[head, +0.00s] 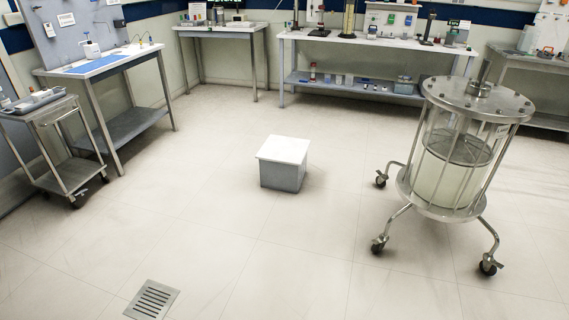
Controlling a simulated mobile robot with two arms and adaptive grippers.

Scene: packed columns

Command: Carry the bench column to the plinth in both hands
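A low grey block with a white top, which looks like the plinth (283,150), stands on the floor in the middle of the view; its top is bare. Several upright columns stand on the long back bench (375,43). One is a tall yellowish column (349,17), another a dark slim column (428,27) further right. I cannot tell which of them is the bench column. Neither of my grippers is in view.
A large wheeled steel-and-glass vessel (455,155) stands at the right, its caster legs spread wide. A trolley (62,150) and a side bench (105,68) stand at the left. A floor drain (152,300) lies in front. The floor around the plinth is clear.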

